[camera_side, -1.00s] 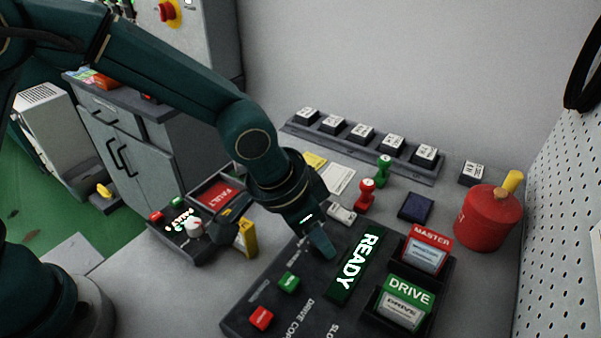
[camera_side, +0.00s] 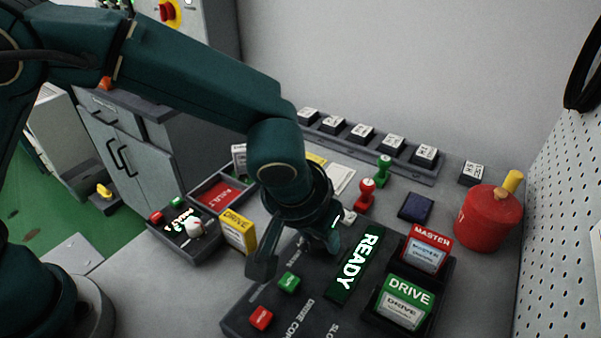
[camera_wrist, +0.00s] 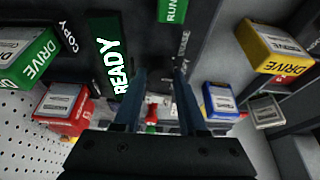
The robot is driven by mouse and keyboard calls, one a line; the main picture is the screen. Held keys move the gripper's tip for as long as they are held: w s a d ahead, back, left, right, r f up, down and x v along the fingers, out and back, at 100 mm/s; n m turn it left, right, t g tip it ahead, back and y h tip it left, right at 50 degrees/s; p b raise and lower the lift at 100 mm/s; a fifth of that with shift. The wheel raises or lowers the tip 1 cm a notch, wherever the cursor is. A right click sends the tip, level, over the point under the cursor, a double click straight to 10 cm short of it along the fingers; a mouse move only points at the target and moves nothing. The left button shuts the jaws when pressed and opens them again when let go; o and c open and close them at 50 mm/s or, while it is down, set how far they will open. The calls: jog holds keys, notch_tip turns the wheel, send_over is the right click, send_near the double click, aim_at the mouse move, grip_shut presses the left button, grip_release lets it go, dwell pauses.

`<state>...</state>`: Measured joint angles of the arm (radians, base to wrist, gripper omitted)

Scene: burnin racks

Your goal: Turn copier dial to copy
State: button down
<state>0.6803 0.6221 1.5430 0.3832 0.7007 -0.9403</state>
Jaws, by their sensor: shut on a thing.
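The copier (camera_side: 255,300) is a dark box with a lit green READY display (camera_side: 355,265), which also shows in the wrist view (camera_wrist: 110,60). A red MASTER drive (camera_side: 427,248) and a green DRIVE (camera_side: 403,300) stand in its slots. My gripper (camera_side: 297,255) is low over the copier's top, left of the display, with its fingers pointing down. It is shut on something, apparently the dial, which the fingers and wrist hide.
The copier has a green button (camera_side: 289,282) and a red button (camera_side: 261,318). A yellow drive (camera_side: 238,230) stands left of my gripper, beside a small control box (camera_side: 180,240). Stamps (camera_side: 366,192), a red canister (camera_side: 488,220) and a rack of blocks (camera_side: 385,160) are behind.

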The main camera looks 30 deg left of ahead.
aim_at(311, 261)
jog(key=shift+c, duration=2.3)
grip_release()
jog(key=shift+v, duration=2.55)
